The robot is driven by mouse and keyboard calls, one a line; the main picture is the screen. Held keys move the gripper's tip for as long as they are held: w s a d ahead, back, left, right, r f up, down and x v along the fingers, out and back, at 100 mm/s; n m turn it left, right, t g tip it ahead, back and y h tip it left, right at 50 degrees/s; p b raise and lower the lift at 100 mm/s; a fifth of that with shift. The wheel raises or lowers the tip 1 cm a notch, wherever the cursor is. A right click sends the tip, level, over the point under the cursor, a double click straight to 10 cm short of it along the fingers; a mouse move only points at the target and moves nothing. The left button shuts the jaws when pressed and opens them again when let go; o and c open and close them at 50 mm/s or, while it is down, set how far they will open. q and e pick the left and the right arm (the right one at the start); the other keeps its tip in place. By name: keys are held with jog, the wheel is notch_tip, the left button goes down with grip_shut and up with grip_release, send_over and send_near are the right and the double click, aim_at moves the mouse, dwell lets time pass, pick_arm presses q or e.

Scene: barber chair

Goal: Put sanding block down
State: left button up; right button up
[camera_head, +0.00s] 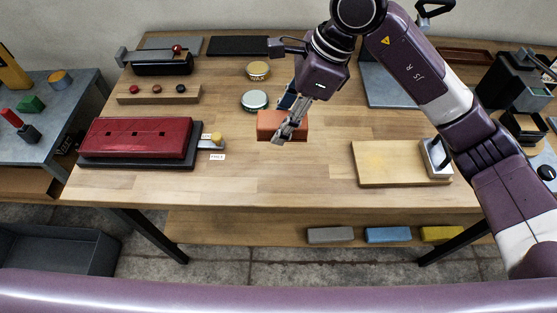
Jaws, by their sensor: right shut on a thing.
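An orange-brown block (267,124), which I take for the sanding block, is at the middle of the wooden workbench (245,180). My right gripper (289,122) reaches down from the upper right and is shut on this block, with one grey finger across its near side. The fingers hide part of the block. I cannot tell whether its underside touches the bench top. My left gripper is not in view.
A red pad (140,136) on a dark base lies left. A pale board (392,163) with a metal-and-white tool (437,158) lies right. Two round tins, (258,70) and (254,100), stand behind the block. Several coloured blocks lie on the lower shelf. Bench top in front is clear.

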jog(key=p, duration=0.2)
send_over(276, 170)
jog(key=d, duration=0.1)
notch_tip(276, 170, down, 10)
jog(key=shift+d+f, duration=0.15)
jog(key=shift+f, duration=0.05)
notch_tip(276, 170, down, 4)
jog(key=shift+f+p, duration=0.2)
jog(key=shift+p, duration=0.1)
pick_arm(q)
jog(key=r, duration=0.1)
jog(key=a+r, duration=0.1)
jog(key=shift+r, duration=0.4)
pick_arm(e)
jog(key=shift+f, duration=0.1)
jog(key=shift+f+b, duration=0.15)
jog(key=shift+b, duration=0.15)
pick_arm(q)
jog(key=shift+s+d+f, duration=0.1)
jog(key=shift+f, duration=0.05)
pick_arm(e)
jog(key=o, duration=1)
